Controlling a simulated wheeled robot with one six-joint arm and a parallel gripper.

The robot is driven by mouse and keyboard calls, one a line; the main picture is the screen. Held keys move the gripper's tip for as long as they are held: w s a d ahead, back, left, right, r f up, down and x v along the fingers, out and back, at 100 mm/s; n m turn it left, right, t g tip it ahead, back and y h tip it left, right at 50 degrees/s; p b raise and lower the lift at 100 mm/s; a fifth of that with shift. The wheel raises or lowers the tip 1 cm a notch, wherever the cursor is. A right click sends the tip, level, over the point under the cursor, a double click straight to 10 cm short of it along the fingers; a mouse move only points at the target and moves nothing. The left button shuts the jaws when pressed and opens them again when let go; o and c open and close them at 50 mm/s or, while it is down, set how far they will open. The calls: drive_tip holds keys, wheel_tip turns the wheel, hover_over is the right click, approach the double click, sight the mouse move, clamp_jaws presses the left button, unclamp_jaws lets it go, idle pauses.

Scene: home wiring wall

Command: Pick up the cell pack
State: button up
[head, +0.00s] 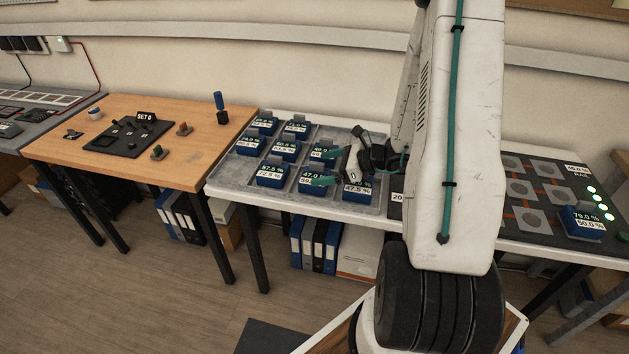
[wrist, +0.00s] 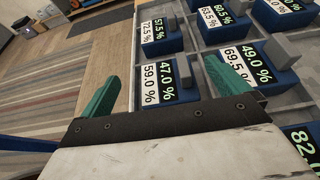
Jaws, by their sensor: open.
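Several blue cell packs with percentage labels sit in the compartments of a grey tray (head: 236,186). One pack reading 47.0 % and 59.0 % (wrist: 168,80) lies between my fingers in the wrist view; it also shows in the head view (head: 311,174), partly covered by a finger. My gripper (head: 317,167) has teal fingers and is open and empty over the front middle of the tray. In the wrist view my gripper (wrist: 162,72) has its fingers spread on either side of that pack. I cannot tell whether they touch it.
Neighbouring packs stand close by, one reading 49.0 % (wrist: 258,60) beside my right finger. A wooden desk (head: 200,122) with a black panel stands left. A dark board (head: 545,215) at right bears another pack (head: 582,222). My arm hides the middle.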

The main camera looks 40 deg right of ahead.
sight(309, 175)
drive_tip(key=x, duration=0.4)
drive_tip(key=f+x, duration=0.1)
drive_tip(key=shift+w+d+f, duration=0.1)
drive_tip(key=shift+w, duration=0.2)
drive_tip(key=c, duration=1.2)
